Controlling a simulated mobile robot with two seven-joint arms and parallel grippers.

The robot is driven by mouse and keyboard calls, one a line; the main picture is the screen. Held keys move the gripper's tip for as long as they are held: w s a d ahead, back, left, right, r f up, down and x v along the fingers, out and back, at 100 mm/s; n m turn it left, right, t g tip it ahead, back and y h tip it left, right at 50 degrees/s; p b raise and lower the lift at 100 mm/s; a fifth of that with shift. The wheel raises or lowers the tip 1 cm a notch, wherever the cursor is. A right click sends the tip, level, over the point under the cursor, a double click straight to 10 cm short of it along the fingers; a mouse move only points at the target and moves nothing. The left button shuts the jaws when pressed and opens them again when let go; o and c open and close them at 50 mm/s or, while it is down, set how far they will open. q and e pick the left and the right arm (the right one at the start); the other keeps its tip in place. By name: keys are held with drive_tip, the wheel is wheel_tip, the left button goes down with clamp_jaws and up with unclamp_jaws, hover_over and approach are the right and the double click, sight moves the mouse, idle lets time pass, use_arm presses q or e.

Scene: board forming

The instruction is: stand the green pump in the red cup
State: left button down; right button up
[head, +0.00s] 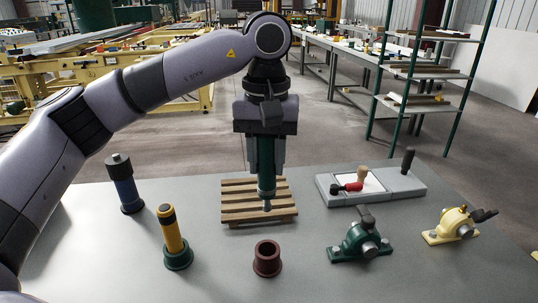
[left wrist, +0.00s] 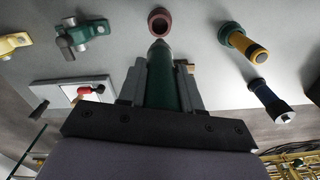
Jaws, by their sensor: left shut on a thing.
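My left gripper (head: 266,160) is shut on the green pump (head: 266,182), a dark green cylinder hanging upright with its narrow tip down. In the left wrist view the pump (left wrist: 161,75) lies between the two fingers, its tip pointing toward the red cup. The red cup (head: 267,259) is a dark red, short flanged tube standing empty and upright on the table, nearer to me than the pump. The cup also shows in the left wrist view (left wrist: 160,21), just beyond the pump's tip, and the two look apart. My right gripper is not in view.
A slatted wooden pallet (head: 245,214) lies behind the cup. A yellow pump (head: 172,230) stands in a green cup (head: 178,258), with a blue pump (head: 127,190) farther left. Green (head: 350,249) and yellow (head: 445,233) clamp-like blocks and a grey tray (head: 405,184) are right. Table around the red cup is clear.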

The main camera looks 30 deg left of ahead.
sight(267, 203)
use_arm(q)
wheel_tip(267, 203, down, 10)
drive_tip(key=b, duration=0.6)
drive_tip(key=shift+r, duration=0.25)
drive_tip(key=shift+f+b, duration=0.25)
drive_tip(key=shift+b, duration=0.15)
idle(1.2)
wheel_tip(267, 203, down, 6)
drive_tip(key=b, duration=0.4)
idle(2.0)
drive_tip(key=c, duration=0.7)
unclamp_jaws()
drive_tip(key=shift+f, duration=0.1)
